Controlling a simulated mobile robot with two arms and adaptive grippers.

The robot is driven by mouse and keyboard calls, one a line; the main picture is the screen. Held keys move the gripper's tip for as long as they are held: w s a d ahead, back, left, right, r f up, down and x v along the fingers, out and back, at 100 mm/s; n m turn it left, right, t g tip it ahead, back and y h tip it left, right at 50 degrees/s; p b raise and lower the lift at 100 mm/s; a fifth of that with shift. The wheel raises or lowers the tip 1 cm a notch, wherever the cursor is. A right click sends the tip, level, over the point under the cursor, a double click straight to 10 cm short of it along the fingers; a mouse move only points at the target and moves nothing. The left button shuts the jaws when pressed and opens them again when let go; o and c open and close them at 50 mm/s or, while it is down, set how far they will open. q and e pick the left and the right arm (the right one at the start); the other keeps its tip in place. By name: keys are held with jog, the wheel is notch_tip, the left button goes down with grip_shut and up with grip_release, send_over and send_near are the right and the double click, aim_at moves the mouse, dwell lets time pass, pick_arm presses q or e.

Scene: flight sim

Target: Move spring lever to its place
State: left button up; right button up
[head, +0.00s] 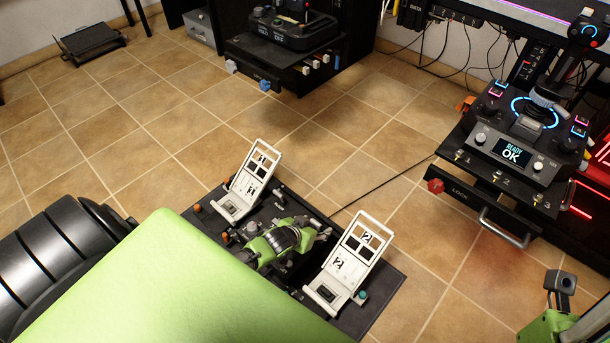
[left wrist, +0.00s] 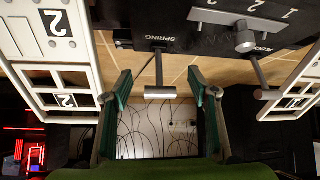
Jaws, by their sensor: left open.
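The spring lever (left wrist: 160,92) shows in the left wrist view as a grey T-shaped bar on a thin rod, below the SPRING label on the dark pedal board (left wrist: 135,12). My left gripper (left wrist: 159,80) is open, with one finger on each side of the lever's bar. There are gaps between the fingers and the bar, and I cannot tell the depth between them. My right gripper cannot be made out; only part of my right arm shows.
The white pedals, left (head: 247,184) and right (head: 348,265), flank my left arm closely. A second T-shaped lever (left wrist: 265,94) is by the RUDDER label. A control console (head: 520,150) stands at right. Tiled floor (head: 330,150) beyond the board is mostly clear, crossed by a cable.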

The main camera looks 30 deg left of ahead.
pick_arm(q)
jog(key=v, duration=1)
jog(key=shift+s, duration=0.15)
jog(key=shift+r, duration=0.1)
